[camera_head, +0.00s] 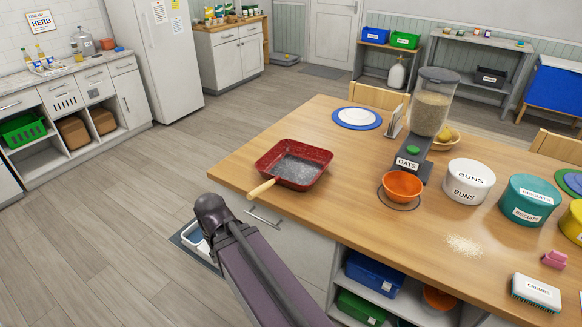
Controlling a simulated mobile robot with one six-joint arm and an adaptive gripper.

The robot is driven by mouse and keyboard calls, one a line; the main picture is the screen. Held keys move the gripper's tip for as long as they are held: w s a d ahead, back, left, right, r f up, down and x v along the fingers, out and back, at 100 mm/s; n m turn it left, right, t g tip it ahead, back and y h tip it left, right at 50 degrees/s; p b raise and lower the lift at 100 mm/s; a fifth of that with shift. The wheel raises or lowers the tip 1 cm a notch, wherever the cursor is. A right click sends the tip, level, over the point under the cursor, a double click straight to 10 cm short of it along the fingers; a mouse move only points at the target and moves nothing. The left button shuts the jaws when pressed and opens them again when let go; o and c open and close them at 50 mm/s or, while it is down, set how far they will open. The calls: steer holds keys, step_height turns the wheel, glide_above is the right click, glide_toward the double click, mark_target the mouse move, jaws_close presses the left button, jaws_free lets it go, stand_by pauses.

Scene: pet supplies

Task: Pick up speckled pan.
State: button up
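The speckled pan (294,164) sits on the left end of the wooden table. It is red and square, with a grey speckled inside and a light wooden handle (262,189) that points to the lower left over the table's edge. My arm (262,272) reaches up from the bottom of the view, and its end is in front of the table's near left side, below and left of the handle, apart from the pan. The fingers of my gripper do not show.
On the wooden table (400,240), an orange bowl (403,186), an oats dispenser (428,115), a buns tin (469,182) and a teal biscuits tin (527,200) stand right of the pan. A blue-rimmed plate (357,118) lies behind it. Open floor (110,210) is on the left.

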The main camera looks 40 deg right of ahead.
steer(key=shift+w+d, duration=0.25)
steer(key=shift+w, duration=0.1)
steer(key=shift+r, duration=0.1)
steer(key=w+d+r+m+t+p, duration=0.1)
steer(key=w+d+r+m+p, duration=0.15)
steer(key=d+r+p, duration=0.3)
steer(key=w+d+r+m+p, duration=0.1)
steer(key=w+d+r+p, duration=0.3)
steer(key=d, duration=0.2)
steer(key=s+d+r+m+t+y+p, duration=0.1)
steer(key=d+m, duration=0.8)
steer(key=d, duration=2.4)
step_height(320, 180, up, 2)
steer(key=shift+d+r+t+y+p, duration=0.15)
steer(key=shift+d+t+y+p, duration=0.2)
steer(key=shift+t+p, duration=0.35)
